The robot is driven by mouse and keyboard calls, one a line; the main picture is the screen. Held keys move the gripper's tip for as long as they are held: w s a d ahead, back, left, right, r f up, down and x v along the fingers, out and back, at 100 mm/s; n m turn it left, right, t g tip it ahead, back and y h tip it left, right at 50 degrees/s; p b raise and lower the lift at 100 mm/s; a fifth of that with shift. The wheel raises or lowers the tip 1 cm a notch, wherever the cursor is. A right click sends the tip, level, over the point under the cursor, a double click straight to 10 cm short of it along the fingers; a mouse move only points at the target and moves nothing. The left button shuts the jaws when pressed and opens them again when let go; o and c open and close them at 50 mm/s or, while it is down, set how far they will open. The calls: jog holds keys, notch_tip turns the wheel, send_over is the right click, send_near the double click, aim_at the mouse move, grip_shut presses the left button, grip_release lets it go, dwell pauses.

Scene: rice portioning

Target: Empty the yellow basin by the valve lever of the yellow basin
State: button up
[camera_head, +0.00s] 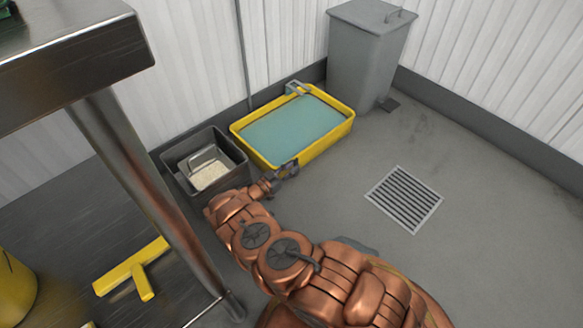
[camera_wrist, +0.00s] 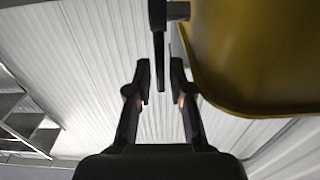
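The yellow basin (camera_head: 328,142) stands on the floor by the wall, filled with teal liquid (camera_head: 292,128). My gripper (camera_head: 287,170) is low at the basin's near side, and its fingers are hard to make out there. In the wrist view the yellow basin (camera_wrist: 255,60) fills the upper right. A dark, thin bar (camera_wrist: 159,45), apparently the valve lever, hangs beside it and reaches between my gripper's fingertips (camera_wrist: 160,78). The fingers are apart, with gaps visible on both sides of the bar. The valve itself cannot be made out in the head view.
A dark grey tub (camera_head: 172,160) holding a container of white grains (camera_head: 210,175) stands left of the basin. A lidded grey bin (camera_head: 362,60) is behind it. A floor drain (camera_head: 404,198) lies in open floor at right. A steel table (camera_head: 75,55) is at left.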

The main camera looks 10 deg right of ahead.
jog(key=v, duration=0.7)
jog(key=shift+r, duration=0.1)
dwell(0.4)
